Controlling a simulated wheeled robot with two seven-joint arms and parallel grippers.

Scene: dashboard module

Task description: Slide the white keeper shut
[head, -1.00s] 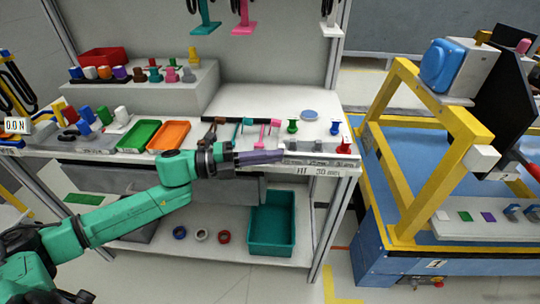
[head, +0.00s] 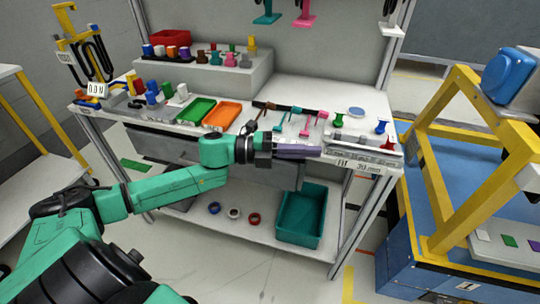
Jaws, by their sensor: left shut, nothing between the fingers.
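A small white block (head: 530,177) sits on the yellow frame (head: 462,175) of the blue station at the right edge. It may be the white keeper, but I cannot tell, nor whether it is slid open or shut. My left gripper (head: 318,152) is shut and empty. It points right along the front edge of the workbench, near the "30 mm" label, well to the left of the yellow frame. My right gripper is not in view.
The workbench holds a green tray (head: 196,110), an orange tray (head: 222,116), a red box (head: 170,37) and several small coloured parts. A teal bin (head: 302,215) stands on the lower shelf. The floor between bench and blue station is a narrow gap.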

